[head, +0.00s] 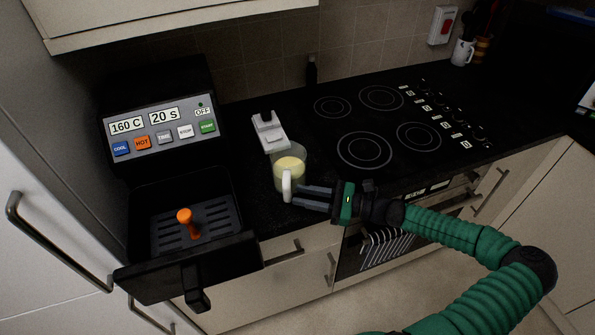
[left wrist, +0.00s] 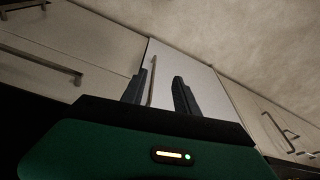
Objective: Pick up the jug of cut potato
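The clear jug (head: 290,166) with pale yellow cut potato in it stands upright on the dark worktop, in the middle of the head view. Its whitish handle (head: 287,187) faces the front. My right gripper (head: 300,194) comes in from the right, low beside the jug. Its two fingers are a little apart and their tips are close to the handle. I cannot tell whether they touch it. My left gripper (left wrist: 160,88) shows only in the left wrist view, open and empty, with cupboard fronts beyond it.
A fryer-like machine (head: 160,125) with buttons stands at left, its drawer (head: 190,265) pulled out with an orange knob inside. A light grey holder (head: 269,131) stands behind the jug. The hob (head: 375,125) lies to the right. A striped towel (head: 385,248) hangs below.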

